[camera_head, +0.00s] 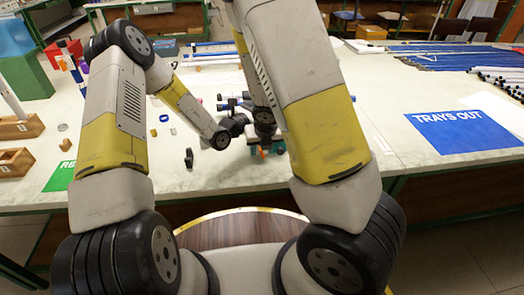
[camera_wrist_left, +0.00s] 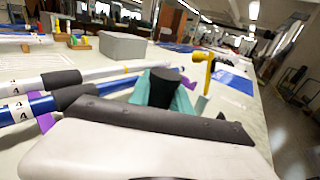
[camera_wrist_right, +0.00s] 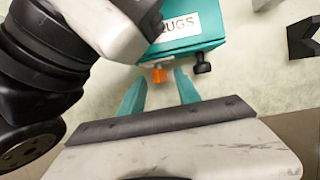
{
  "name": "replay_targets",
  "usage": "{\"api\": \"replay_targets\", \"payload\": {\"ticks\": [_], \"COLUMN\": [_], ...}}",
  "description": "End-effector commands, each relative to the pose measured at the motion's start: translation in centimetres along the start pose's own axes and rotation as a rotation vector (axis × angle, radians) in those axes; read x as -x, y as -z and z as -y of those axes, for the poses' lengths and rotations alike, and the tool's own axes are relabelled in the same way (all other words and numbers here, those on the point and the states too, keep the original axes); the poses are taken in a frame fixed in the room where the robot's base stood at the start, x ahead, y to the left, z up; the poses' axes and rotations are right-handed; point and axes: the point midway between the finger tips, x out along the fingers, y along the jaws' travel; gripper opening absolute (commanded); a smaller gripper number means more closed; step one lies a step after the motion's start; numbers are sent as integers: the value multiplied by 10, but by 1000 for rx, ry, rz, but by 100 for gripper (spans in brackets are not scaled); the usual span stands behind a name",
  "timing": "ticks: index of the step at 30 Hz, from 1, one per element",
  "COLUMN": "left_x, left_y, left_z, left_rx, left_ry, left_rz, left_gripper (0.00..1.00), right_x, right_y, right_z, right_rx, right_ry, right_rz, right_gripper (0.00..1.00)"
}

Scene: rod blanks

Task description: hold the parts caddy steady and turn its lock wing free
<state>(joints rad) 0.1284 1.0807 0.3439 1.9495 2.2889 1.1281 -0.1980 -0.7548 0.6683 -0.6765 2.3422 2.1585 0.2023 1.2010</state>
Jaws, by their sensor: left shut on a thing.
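The teal parts caddy (camera_wrist_right: 185,30) has a white label ending in "UGS" in the right wrist view. Its orange lock wing (camera_wrist_right: 159,76) sticks out of the near face, beside a black knob (camera_wrist_right: 202,64). My right gripper (camera_wrist_right: 160,80) is open, with its teal fingers either side of the wing and a gap to each. My left gripper (camera_wrist_left: 163,90) is shut on a dark upright grip, which looks like the caddy's handle. In the head view only a little of the caddy (camera_head: 279,147) shows beside my right gripper (camera_head: 264,146); my arms hide much of it.
Blue and white rods lie close behind the caddy. A blue "TRAYS OUT" mat (camera_head: 462,130) lies at the right, and a green mat (camera_head: 62,176) at the left. Small loose parts, including a dark one (camera_head: 189,158), lie left of the caddy. The table's front edge is close.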

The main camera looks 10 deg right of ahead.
Motion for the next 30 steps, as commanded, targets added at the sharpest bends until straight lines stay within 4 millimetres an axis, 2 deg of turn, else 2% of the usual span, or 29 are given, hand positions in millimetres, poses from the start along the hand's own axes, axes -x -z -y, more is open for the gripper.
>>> {"api": "replay_targets", "payload": {"ticks": [6,15,16,21,22,30], "left_x": [0,0,0,0,0,0], "left_y": [0,0,0,0,0,0], "left_z": [0,0,0,0,0,0], "left_rx": [0,0,0,0,0,0], "left_ry": [0,0,0,0,0,0], "left_rz": [1,1,1,1,1,1], "left_gripper": [0,0,0,0,0,0], "right_x": [-15,-17,-17,-16,-16,-16], "right_y": [0,0,0,0,0,0], "right_z": [1,0,0,0,0,0], "right_rx": [1,1,1,1,1,2], "right_ry": [2,0,0,0,0,-1], "right_rz": [0,1,1,1,1,1], "right_gripper": [39,39,37,4,0,0]}}
